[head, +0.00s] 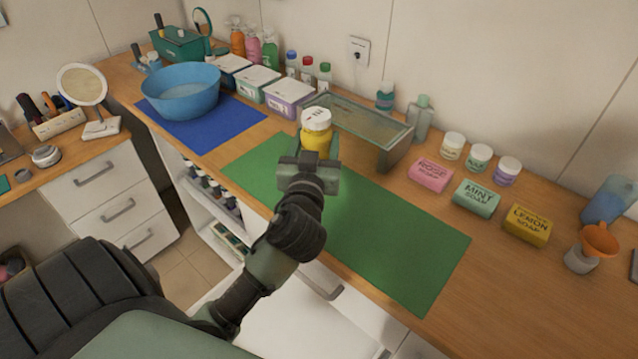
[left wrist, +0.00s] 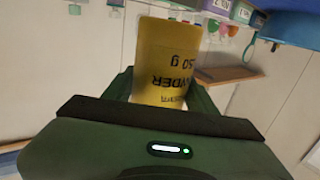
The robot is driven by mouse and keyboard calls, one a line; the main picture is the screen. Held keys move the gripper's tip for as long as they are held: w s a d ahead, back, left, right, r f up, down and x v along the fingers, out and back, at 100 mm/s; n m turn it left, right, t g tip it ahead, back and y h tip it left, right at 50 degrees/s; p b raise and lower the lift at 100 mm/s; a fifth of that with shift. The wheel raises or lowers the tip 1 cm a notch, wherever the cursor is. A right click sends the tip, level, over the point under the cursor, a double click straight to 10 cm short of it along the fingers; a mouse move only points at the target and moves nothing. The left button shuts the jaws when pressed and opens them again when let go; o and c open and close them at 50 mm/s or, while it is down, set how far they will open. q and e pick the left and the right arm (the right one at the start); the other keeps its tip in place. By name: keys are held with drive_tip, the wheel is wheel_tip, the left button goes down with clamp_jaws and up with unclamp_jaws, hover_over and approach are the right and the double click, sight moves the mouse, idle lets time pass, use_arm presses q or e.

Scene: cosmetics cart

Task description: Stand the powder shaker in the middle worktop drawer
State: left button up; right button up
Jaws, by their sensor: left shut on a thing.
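The powder shaker (head: 316,138) is yellow with a white lid. My left gripper (head: 318,152) is shut around it above the far edge of the green mat (head: 400,240), near the glass-topped stand. In the left wrist view the shaker (left wrist: 165,60) is between the fingers, its printed label upside down in the picture. A white drawer front with a metal handle (head: 321,281) shows under the worktop's front edge, partly behind my left arm. I cannot tell whether it is open, and no drawer inside is clearly visible. My right gripper is not in view.
The glass-topped stand (head: 398,152) is just right of the shaker. A blue basin (head: 181,92) on a blue mat stands left, with several boxes behind. Rose, mint and lemon soaps (head: 478,197), jars and an orange funnel (head: 600,240) are right. The green mat's right part is clear.

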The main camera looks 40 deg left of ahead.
use_arm(q)
wheel_tip(320, 180, down, 12)
drive_tip(key=shift+w+r+b, duration=0.1)
drive_tip(key=shift+r+b, duration=0.1)
drive_tip(key=shift+b, duration=0.25)
drive_tip(key=shift+f+b, duration=0.25)
drive_tip(key=shift+b, duration=0.05)
drive_tip(key=o, duration=1.4)
drive_tip(key=shift+r, duration=0.1)
